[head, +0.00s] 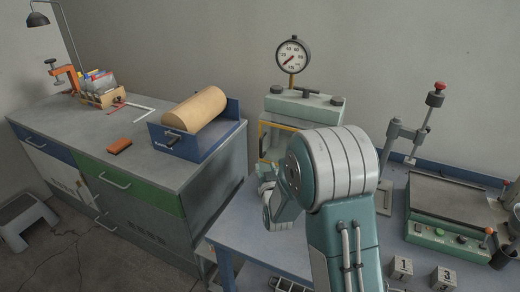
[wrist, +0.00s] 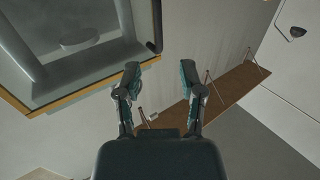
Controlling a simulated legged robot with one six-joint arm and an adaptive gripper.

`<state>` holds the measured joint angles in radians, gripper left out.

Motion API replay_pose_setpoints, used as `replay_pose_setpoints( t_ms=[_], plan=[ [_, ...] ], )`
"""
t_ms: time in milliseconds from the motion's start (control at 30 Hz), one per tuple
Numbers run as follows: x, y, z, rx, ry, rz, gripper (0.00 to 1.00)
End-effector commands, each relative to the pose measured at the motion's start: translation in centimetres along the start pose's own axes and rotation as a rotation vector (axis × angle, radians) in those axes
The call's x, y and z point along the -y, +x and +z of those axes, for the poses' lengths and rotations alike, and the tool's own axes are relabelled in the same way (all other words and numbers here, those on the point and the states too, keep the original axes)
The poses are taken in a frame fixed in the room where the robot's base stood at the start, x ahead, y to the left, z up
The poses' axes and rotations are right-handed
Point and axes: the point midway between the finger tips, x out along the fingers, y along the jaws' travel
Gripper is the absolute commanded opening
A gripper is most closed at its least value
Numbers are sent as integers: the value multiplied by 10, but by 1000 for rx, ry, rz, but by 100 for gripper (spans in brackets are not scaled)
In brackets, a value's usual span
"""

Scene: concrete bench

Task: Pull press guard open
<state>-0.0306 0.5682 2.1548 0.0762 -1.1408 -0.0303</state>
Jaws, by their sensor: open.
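The press (head: 304,104) stands on the blue bench, pale green with a dial gauge above it. Its yellow-edged guard (head: 264,140) shows at the press's left front; my arm hides the rest. In the wrist view the guard's yellow-edged frame (wrist: 92,91) fills the upper left, with a dark upright bar (wrist: 156,28) at its right edge, probably the handle. My gripper (wrist: 161,82) is open and empty, its fingertips below that bar and apart from it. In the head view my gripper is mostly hidden behind my arm, near the guard's lower left.
A grey cabinet bench (head: 60,128) on the left holds a paper roll in a blue holder (head: 160,138). A green-based machine (head: 440,235) stands right of my arm. Numbered blocks (head: 401,267) lie at the front. A step stool (head: 25,218) is on the floor.

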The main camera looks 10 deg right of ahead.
Motion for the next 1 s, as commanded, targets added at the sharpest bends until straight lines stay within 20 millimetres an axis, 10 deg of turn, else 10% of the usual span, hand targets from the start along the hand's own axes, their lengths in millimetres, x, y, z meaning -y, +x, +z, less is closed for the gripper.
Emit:
replay_pose_setpoints(
  t_ms=[1000],
  plan=[
    [0,109,0,-13,-1,1,51]
  ],
)
